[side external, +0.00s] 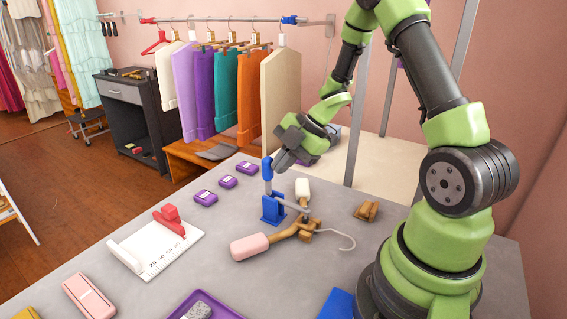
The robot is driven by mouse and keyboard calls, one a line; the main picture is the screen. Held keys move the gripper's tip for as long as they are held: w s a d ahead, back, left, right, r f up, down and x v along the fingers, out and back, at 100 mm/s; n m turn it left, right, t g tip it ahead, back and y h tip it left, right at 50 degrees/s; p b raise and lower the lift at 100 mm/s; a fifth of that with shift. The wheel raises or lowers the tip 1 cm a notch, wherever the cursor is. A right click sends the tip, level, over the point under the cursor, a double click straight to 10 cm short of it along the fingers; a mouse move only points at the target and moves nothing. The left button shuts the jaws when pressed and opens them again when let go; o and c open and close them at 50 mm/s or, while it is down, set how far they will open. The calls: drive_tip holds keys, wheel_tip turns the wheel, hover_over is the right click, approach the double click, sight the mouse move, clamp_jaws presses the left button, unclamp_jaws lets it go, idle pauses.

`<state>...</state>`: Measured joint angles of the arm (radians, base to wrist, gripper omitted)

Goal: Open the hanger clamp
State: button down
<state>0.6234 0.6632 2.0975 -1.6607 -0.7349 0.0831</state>
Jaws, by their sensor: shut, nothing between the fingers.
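The hanger clamp (272,209) is blue and stands on the grey table, with its blue handle (267,169) upright. A grey bar runs from it over the middle of a wooden hanger (284,233); I cannot tell whether it presses on the wood. The hanger has a pink end, a white end and a metal hook pointing right. My gripper (281,163) is shut and empty, just right of the top of the handle. Whether it touches the handle is unclear.
Several purple boxes (205,197) lie left of the clamp. A white measuring board (160,249) with a red slider is further left. A brown wooden piece (367,211) lies to the right. A purple tray (207,305) is at the front edge. Garments hang on a rail behind.

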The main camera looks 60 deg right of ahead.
drive_tip(key=shift+w+r+g, duration=0.1)
drive_tip(key=shift+w+g, duration=0.25)
drive_tip(key=shift+g, duration=0.05)
drive_tip(key=shift+w+r+g, duration=0.15)
drive_tip(key=shift+w+g, duration=0.85)
drive_tip(key=shift+w, duration=0.05)
drive_tip(key=w+f+m+g, duration=0.1)
drive_tip(key=w+f+g, duration=0.1)
drive_tip(key=w+g, duration=0.2)
drive_tip(key=shift+w+f, duration=0.2)
drive_tip(key=shift+w, duration=1.2)
drive_tip(key=shift+f, duration=0.15)
drive_tip(key=v, duration=0.7)
drive_tip(key=shift+s+r, duration=0.4)
drive_tip(key=shift+r, duration=0.05)
